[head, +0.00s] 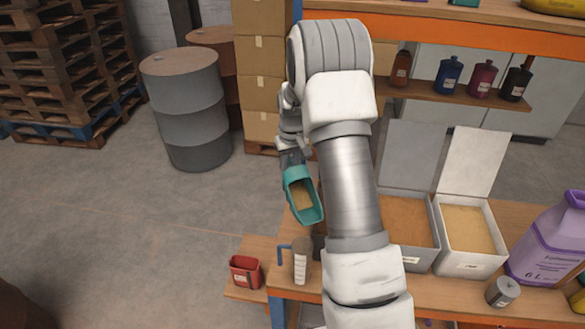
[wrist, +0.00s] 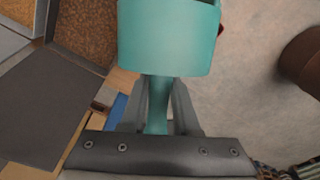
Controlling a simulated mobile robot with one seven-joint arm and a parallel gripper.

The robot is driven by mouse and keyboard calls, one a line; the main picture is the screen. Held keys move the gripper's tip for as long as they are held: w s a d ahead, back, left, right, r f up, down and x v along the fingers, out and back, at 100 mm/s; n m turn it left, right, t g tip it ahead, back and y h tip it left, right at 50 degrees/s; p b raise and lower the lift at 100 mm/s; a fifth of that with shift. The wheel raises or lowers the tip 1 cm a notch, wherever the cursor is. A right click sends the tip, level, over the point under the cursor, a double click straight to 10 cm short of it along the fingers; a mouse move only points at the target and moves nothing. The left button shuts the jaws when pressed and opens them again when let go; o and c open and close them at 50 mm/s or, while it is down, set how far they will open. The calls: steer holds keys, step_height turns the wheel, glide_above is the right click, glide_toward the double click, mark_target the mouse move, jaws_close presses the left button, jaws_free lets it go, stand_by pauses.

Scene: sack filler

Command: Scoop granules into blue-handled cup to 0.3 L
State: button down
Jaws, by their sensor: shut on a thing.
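My gripper (wrist: 157,105) is shut on the handle of a teal scoop (wrist: 168,38). In the head view the scoop (head: 299,190) hangs beyond the bench's left end, mouth toward me, with tan granules inside. The blue-handled cup (head: 301,262), white and clear with markings, stands upright on the bench corner, below the scoop in the picture and apart from it. Its fill level is too small to tell. Two open bins of granules stand to the right: one with browner granules (head: 405,219), partly behind my arm, and one with lighter granules (head: 467,230).
A red container (head: 245,271) sits on a lower shelf left of the cup. A grey can (head: 502,292) and a large purple jug (head: 549,240) stand at the right. Small bottles (head: 449,76) line a back shelf. A grey drum (head: 187,107) stands on open floor at the left.

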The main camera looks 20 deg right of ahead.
steer(key=s+a+f+n+h+b, duration=0.1)
steer(key=a+n, duration=0.3)
steer(key=n, duration=0.4)
steer(key=s+a+f+n+g+h+b, duration=0.1)
steer(key=s+a+n+b, duration=0.2)
steer(key=n, duration=0.5)
steer(key=shift+s+a+n, duration=0.4)
steer(key=shift+a, duration=0.5)
